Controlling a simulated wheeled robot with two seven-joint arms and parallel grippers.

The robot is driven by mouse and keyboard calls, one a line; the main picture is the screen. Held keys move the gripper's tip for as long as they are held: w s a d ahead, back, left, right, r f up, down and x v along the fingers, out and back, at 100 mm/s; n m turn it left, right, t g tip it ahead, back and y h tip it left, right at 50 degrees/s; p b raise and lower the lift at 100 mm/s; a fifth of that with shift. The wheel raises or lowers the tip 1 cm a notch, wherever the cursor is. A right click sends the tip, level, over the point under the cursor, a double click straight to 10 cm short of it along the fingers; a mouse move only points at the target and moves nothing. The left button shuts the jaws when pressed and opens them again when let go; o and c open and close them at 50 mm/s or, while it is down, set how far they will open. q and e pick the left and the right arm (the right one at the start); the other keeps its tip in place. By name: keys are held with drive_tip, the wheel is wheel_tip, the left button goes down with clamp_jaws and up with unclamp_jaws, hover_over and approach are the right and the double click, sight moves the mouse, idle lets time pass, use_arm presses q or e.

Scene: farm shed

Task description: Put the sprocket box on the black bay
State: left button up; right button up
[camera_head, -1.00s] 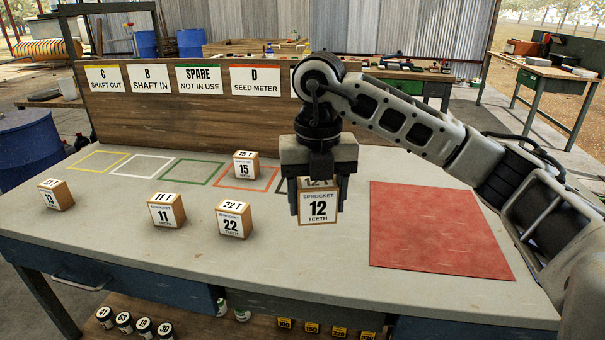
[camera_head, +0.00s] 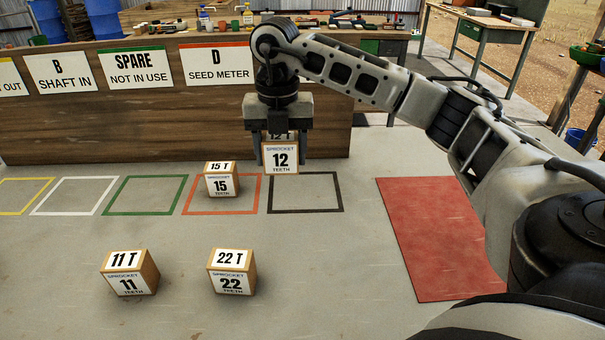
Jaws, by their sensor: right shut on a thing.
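My right gripper (camera_head: 279,140) points down and is shut on the sprocket box marked 12 teeth (camera_head: 282,160). It holds the box upright, above the back left part of the black bay. The black bay (camera_head: 307,210) is a black outlined rectangle on the bench, and the inside that shows is empty. The gripper covers the top of the box. My left gripper is not in view.
The 15-teeth box (camera_head: 221,184) sits in the orange-red bay just left of the black one. The 11-teeth (camera_head: 128,282) and 22-teeth (camera_head: 231,280) boxes stand nearer. A red mat (camera_head: 425,240) lies right. A wooden backboard (camera_head: 170,125) with signs rises behind the bays.

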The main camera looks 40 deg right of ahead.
drive_tip(key=d+f, duration=0.4)
drive_tip(key=w+d+f, duration=0.1)
drive_tip(key=d+f, duration=0.1)
drive_tip(key=shift+d+f, duration=0.1)
drive_tip(key=shift+d, duration=0.05)
drive_tip(key=shift+d+f+p, duration=0.15)
drive_tip(key=shift+f+p, duration=0.1)
drive_tip(key=shift+f, duration=0.7)
drive_tip(key=shift+d+f+p, duration=0.15)
drive_tip(key=shift+f+p, duration=0.05)
drive_tip(key=shift+f, duration=0.7)
drive_tip(key=shift+f, duration=0.2)
drive_tip(key=o, duration=1.1)
drive_tip(key=shift+c, duration=0.2)
drive_tip(key=shift+r, duration=0.1)
wheel_tip(320, 180, up, 12)
drive_tip(key=shift+r, duration=0.1)
